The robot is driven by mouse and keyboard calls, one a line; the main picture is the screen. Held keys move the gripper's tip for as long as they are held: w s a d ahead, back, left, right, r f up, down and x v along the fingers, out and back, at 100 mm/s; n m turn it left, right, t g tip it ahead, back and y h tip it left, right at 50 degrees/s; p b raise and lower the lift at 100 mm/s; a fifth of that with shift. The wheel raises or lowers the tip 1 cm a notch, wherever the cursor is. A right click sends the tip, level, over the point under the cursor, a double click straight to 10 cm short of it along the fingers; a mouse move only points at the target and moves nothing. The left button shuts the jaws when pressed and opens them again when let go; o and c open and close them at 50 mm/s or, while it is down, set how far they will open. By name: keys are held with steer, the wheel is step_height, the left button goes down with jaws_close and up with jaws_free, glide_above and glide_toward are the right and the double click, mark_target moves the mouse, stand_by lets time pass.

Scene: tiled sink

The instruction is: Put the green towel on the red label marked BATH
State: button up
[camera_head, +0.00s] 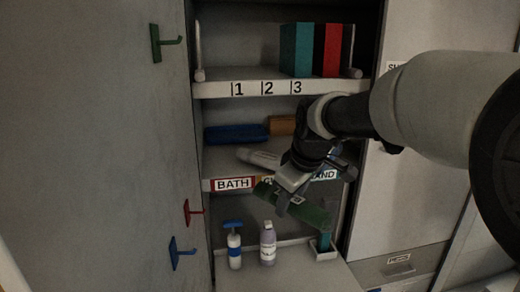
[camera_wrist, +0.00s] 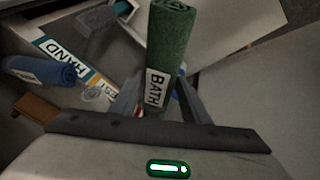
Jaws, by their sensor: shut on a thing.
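The rolled green towel (camera_head: 308,213) is held in front of the middle shelf's edge, tilted down to the right. My gripper (camera_head: 283,203) is shut on it. In the wrist view, the green towel (camera_wrist: 172,45) stands up between the fingers (camera_wrist: 158,105) and carries a white tag reading BATH. The red-bordered label BATH (camera_head: 233,184) is on the left of the middle shelf's front edge, left of my gripper. A yellow label is mostly hidden behind my gripper, and the HAND label (camera_head: 325,175) shows to the right.
A blue roll (camera_head: 236,133), a brown block (camera_head: 282,125) and a pale cylinder (camera_head: 259,158) lie on the middle shelf. Below stand a blue-topped bottle (camera_head: 234,246), a lilac bottle (camera_head: 268,244) and a small white holder (camera_head: 323,252). Hooks (camera_head: 190,212) stick out from the left panel.

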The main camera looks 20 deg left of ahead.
steer(key=s+a+r+n+p, duration=0.1)
steer(key=a+r+n+p, duration=0.1)
steer(key=a+r, duration=0.3)
steer(key=shift+y, duration=0.4)
steer(key=shift+w+a+f+p, duration=0.5)
steer(key=shift+w+a+p, duration=0.45)
steer(key=shift+w+a, duration=1.05)
steer(key=shift+w+a+f+p, duration=0.45)
steer(key=shift+w+a+p, duration=0.45)
steer(key=shift+w+a, duration=1)
steer(key=shift+w+a+f+p, duration=0.5)
steer(key=shift+w+a+p, duration=0.45)
steer(key=shift+w+a, duration=1.05)
steer(key=shift+s+a+f, duration=0.1)
steer(key=shift+s+a, duration=0.25)
steer(key=shift+s, duration=0.05)
steer(key=o, duration=0.8)
steer(key=shift+f, duration=0.1)
